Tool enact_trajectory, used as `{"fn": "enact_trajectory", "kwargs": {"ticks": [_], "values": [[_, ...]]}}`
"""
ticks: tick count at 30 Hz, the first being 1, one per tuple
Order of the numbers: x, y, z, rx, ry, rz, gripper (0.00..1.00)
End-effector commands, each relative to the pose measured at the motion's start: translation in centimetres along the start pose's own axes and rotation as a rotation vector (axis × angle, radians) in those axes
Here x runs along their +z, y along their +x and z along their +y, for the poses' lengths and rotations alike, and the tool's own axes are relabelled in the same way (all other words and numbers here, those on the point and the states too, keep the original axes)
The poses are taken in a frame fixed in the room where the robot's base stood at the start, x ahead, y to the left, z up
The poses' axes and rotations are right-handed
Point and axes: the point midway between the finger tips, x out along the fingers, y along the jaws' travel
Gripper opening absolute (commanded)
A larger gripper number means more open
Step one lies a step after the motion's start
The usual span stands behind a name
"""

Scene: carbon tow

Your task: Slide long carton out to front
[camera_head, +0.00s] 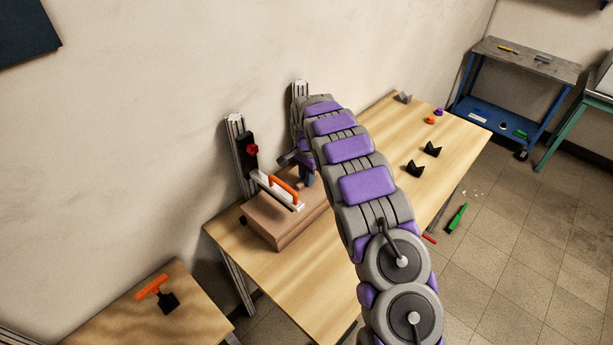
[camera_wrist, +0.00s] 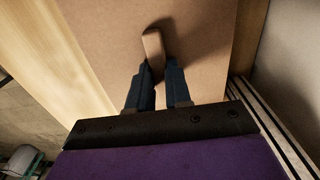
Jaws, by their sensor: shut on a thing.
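The long brown carton (camera_head: 300,231) lies on the wooden table near the wall in the head view. Its broad flat top (camera_wrist: 205,35) fills much of the wrist view. A small tan grip block (camera_wrist: 153,45) stands up from that top. The blue fingers of my gripper (camera_wrist: 158,68) are closed on this block. In the head view my gripper (camera_head: 306,176) is at the carton's far end, partly hidden by my arm, which also hides part of the carton. A white bar with an orange handle (camera_head: 284,189) sits over the carton's near end.
Two upright metal rails (camera_head: 237,155) stand at the wall side; a black unit with a red knob (camera_head: 252,149) is on the nearer one. Black V-shaped blocks (camera_head: 432,149) lie farther along the table. A blue cart (camera_head: 512,95) stands beyond. The table's near end looks clear.

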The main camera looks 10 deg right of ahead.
Motion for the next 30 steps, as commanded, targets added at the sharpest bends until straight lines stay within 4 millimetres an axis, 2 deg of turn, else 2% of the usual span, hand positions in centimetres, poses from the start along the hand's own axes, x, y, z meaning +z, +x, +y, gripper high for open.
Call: {"fn": "enact_trajectory", "kwargs": {"ticks": [5, 30], "values": [[0.0, 0.0, 0.1, 0.0, 0.0, 0.0, 0.0], [0.0, 0.0, 3.9, 0.002, 0.0, 0.0, 0.0]]}}
